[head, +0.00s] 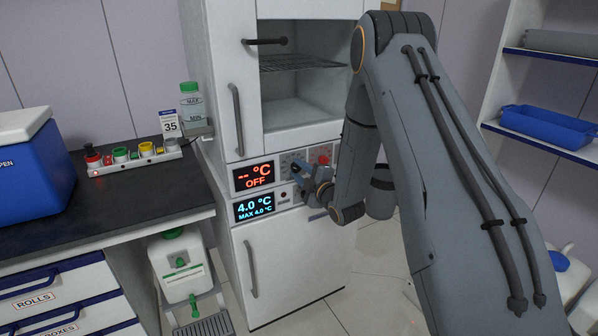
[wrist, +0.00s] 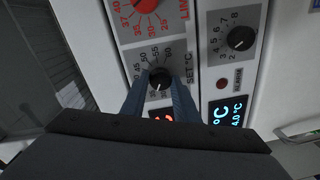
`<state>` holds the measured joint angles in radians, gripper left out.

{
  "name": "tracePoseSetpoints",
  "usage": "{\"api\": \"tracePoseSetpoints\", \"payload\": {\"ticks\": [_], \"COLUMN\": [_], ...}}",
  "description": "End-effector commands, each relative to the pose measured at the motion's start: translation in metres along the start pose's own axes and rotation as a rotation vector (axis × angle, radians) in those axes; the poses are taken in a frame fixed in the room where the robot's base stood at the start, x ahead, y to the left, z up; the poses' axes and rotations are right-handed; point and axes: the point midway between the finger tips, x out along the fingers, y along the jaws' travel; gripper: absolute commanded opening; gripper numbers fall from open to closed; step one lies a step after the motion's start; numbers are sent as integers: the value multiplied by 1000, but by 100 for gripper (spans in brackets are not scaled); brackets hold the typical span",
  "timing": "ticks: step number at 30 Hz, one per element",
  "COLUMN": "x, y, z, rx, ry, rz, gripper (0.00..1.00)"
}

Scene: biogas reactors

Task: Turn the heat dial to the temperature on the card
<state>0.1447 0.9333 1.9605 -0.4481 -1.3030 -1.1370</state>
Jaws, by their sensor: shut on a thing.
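The card (head: 170,123) beside the bottle reads 35. The heat dial (wrist: 159,77) is a black knob on a grey plate marked SET °C in the wrist view, with numbers around it up to 60. My gripper (wrist: 160,88) has its blue fingers on either side of this knob, shut on it. Its pointer setting is too small to read surely. The red display (head: 254,176) shows dashes, °C and OFF.
A red LIMIT dial (wrist: 145,5) and another black knob (wrist: 240,38) numbered up to 8 sit close by. A blue display (head: 254,207) reads 4.0 °C. Cabinet door handles (head: 236,118) stick out left of my arm. A blue cooler (head: 30,165) stands on the bench.

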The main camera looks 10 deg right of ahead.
Motion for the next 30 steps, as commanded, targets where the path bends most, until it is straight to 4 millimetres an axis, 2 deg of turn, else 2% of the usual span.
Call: {"api": "tracePoseSetpoints", "payload": {"ticks": [1, 3, 4, 14, 17, 24, 30], "x": [0, 0, 0, -3, -13, -52, -74], "y": [0, 0, 0, 0, 0, -1, 0], "z": [0, 0, 0, 0, 1, 2, 1], "rx": [0, 0, 0, 1, 1, 2, 1], "ry": [0, 0, 0, -1, -2, -3, 0], "rz": [0, 0, 0, 0, 1, 0, 0], "gripper": [32, 44, 46, 46, 46, 46, 46]}}
